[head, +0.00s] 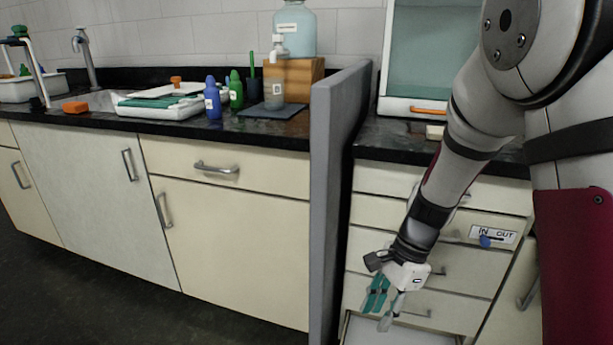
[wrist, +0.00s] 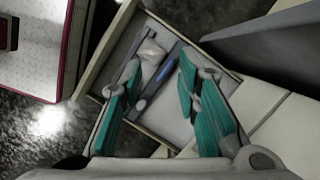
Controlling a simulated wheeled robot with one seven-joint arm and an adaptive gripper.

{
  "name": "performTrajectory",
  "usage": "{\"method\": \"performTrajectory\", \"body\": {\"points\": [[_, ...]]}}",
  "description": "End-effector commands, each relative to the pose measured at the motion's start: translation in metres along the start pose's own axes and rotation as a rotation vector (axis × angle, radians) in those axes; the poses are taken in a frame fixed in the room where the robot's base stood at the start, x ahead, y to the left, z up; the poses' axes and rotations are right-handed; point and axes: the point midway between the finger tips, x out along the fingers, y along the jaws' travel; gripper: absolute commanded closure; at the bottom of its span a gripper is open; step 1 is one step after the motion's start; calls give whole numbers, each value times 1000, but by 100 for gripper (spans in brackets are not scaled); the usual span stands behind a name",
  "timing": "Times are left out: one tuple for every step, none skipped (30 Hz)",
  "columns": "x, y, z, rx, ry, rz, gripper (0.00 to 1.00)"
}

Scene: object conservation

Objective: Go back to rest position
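My gripper (head: 379,311) hangs low at the end of my arm in the head view, in front of the cream drawer unit and above an open drawer (head: 405,335). Its two teal-padded fingers stand well apart in the wrist view (wrist: 157,75), with nothing between them. Below the fingers, the open drawer (wrist: 110,45) holds a blue and grey slim tool (wrist: 167,70), a small pale item (wrist: 151,50) and a long grey strip. The fingers hide part of the drawer's inside.
A grey partition (head: 335,170) stands left of the drawer unit. A counter (head: 270,130) left of it bears blue (head: 213,98) and green (head: 236,92) bottles, a tray (head: 160,107) and a wooden block (head: 293,80). A glass-fronted cabinet (head: 430,50) stands behind my arm. Dark floor lies left.

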Motion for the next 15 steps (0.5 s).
{"method": "performTrajectory", "body": {"points": [[-19,8,12,-66,-9,-15,70],[-28,14,18,-106,-12,-17,70],[-40,23,25,-157,-16,-22,70],[-48,30,30,-198,-17,-24,70],[-56,36,36,-239,-18,-27,70],[-66,46,42,-292,-17,-30,70],[-74,54,47,-331,-15,-32,70],[-81,62,52,-371,-13,-32,70],[-90,72,57,-424,-7,-35,70],[-96,80,61,-462,-3,-35,70],[-102,89,65,-501,3,-36,70],[-109,100,70,-553,12,-34,70],[-114,109,73,-592,20,-32,70],[-119,118,76,-628,28,-32,70],[-125,130,79,-677,41,-28,70]]}}
